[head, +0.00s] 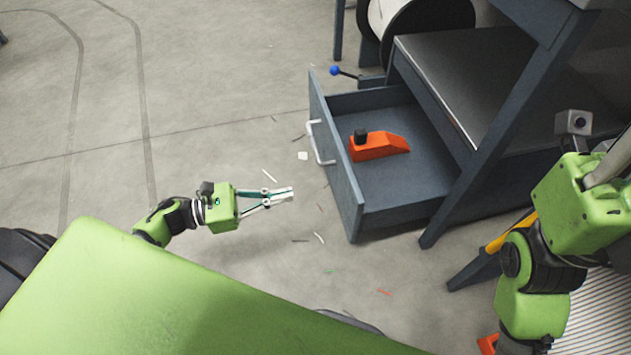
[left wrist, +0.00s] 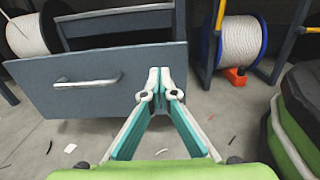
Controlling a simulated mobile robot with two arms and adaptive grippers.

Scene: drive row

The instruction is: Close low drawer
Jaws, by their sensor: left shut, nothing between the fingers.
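The low drawer (head: 340,165) is pulled out from under the workbench, with its grey front and white bar handle (head: 319,143) facing left in the head view. An orange object with a black knob (head: 378,146) lies inside it. My left gripper (head: 290,193) is shut and empty, a little in front of the drawer front and apart from it, below the handle in the picture. In the left wrist view the drawer front (left wrist: 100,88) fills the left half, and its handle (left wrist: 87,81) is left of the shut fingertips (left wrist: 159,88). My right gripper cannot be made out.
The workbench (head: 475,85) stands at the right, its leg beside the drawer. A black spool (head: 415,15) is behind the drawer. A blue-flanged spool (left wrist: 238,45) and an orange item (left wrist: 236,76) show in the left wrist view. Small scraps litter the floor; the floor at left is clear.

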